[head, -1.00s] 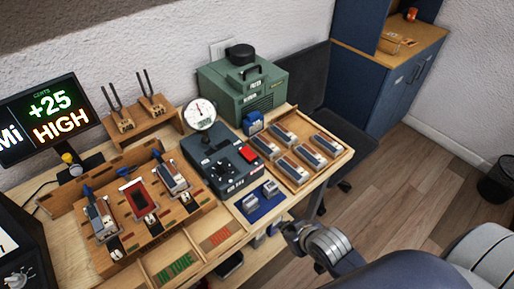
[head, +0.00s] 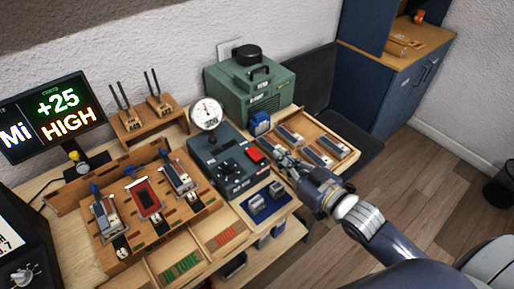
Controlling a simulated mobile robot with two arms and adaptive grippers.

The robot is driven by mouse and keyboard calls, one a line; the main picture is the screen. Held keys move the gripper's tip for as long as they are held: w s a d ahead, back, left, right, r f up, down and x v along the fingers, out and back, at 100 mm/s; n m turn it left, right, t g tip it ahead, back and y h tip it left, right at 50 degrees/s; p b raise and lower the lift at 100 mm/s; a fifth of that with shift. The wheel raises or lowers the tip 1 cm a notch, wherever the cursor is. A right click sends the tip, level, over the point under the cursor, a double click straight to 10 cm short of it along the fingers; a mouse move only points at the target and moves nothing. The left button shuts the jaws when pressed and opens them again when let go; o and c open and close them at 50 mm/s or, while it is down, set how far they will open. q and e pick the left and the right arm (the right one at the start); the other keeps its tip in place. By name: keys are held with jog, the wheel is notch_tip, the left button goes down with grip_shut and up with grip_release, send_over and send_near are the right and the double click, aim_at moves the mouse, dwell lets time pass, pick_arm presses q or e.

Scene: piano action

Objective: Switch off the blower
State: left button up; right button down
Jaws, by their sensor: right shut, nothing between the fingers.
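A dark blue-grey control box (head: 222,165) stands mid-table, with a round dial gauge (head: 206,114) at its back, a black knob and a red switch (head: 256,155) on its right side. Behind it stands a green machine (head: 250,88) with a side vent, a handle and a black cap. I cannot tell which of the two is the blower. My right gripper (head: 273,156) is shut and empty, its fingertips just right of the red switch, close to it; I cannot tell if they touch. The switch's on or off position is too small to read. My left gripper is not in view.
A wooden tray (head: 343,158) with several grey blocks lies under and beside my right gripper. A blue pad (head: 256,217) with small metal blocks is in front of the box. A wooden rack (head: 215,213) is at left, and a screen (head: 52,118) reads "+25 HIGH".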

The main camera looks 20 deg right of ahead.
jog(key=shift+r, duration=0.3)
jog(key=shift+w, duration=0.15)
jog(key=p, duration=0.2)
send_over(257, 156)
jog(key=s, duration=0.1)
jog(key=shift+d+f, duration=0.15)
jog(key=shift+f, duration=0.25)
jog(key=shift+w+f+p, duration=0.2)
jog(key=shift+f, duration=0.4)
jog(key=shift+w+f+p, duration=0.15)
jog(key=shift+w+f, duration=0.05)
jog(key=shift+f, duration=1.4)
jog(key=shift+a, duration=0.2)
